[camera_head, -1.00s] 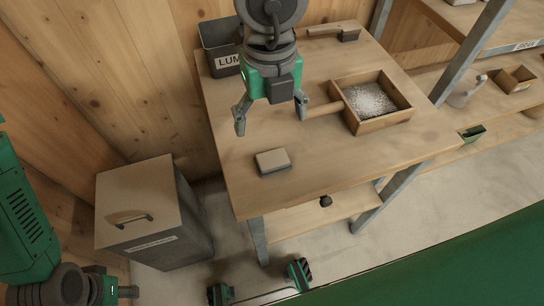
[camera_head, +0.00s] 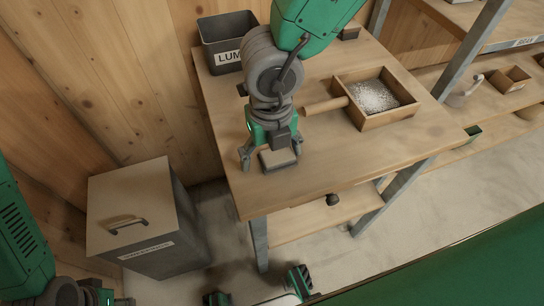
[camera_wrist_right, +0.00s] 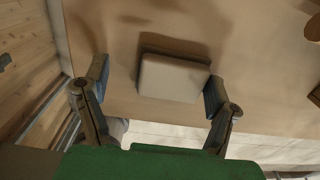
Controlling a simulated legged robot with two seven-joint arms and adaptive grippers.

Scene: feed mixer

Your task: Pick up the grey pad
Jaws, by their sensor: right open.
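The grey pad (camera_head: 277,158) is a small block with a pale top, lying on the wooden table near its front left edge. My right gripper (camera_head: 271,157) is open over it, one finger on each side. In the right wrist view, the pad (camera_wrist_right: 172,79) lies between the open fingers (camera_wrist_right: 158,90). It is close to the right-hand finger there, and a wider gap shows on the left-hand side. I cannot tell whether that near finger touches it. My left gripper (camera_head: 112,297) shows only partly at the lower left edge, far from the table.
A wooden scoop box (camera_head: 386,120) with pale granules stands on the table (camera_head: 330,160), its handle pointing at my right arm. A dark labelled bin (camera_head: 215,57) stands at the back left. A lidded grey box (camera_head: 140,215) is on the floor left. Shelves (camera_head: 500,85) stand right.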

